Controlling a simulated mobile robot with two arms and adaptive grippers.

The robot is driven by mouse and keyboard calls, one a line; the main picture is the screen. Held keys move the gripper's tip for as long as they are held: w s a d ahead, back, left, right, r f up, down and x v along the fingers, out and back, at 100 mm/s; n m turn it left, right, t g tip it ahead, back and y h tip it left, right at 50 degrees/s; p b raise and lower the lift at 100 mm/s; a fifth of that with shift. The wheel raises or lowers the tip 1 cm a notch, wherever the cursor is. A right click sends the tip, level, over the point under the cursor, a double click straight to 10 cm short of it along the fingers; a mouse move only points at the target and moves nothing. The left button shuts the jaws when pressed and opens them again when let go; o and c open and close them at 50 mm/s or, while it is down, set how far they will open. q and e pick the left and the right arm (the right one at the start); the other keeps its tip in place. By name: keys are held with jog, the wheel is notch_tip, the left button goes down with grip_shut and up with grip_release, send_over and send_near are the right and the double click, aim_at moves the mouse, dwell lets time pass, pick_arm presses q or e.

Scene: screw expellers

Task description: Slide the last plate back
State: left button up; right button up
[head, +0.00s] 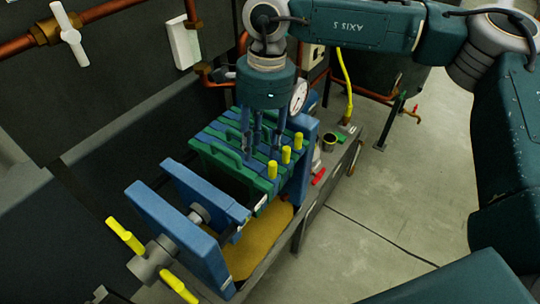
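A pack of green and blue plates (222,172) stands upright in the press in the head view. Green raised handles show on its top, and several yellow pegs (286,155) stick up along its right side. My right gripper (263,152) points down over the pack from above. Its fingers are spread apart, with the tips down at the plate tops. Whether they touch a plate or a handle I cannot tell. A blue pressing plate (198,187) stands in front of the pack, with a gap between them. My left gripper is out of view.
A blue end frame (172,235) carries a screw with a yellow-handled crossbar (150,262) at the near left. Another blue frame (304,160) stands behind the pack. A yellow surface (262,238) lies below the press. Pipes and a dark wall are at left; open floor is at right.

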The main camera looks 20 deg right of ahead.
aim_at(272, 163)
jog(key=d, duration=0.1)
jog(key=w+d+r+h, duration=0.1)
jog(key=shift+d, duration=0.75)
notch_tip(272, 163, down, 9)
jog(key=p, duration=0.4)
jog(key=shift+a+f, duration=0.1)
jog(key=shift+f, duration=0.55)
grip_shut()
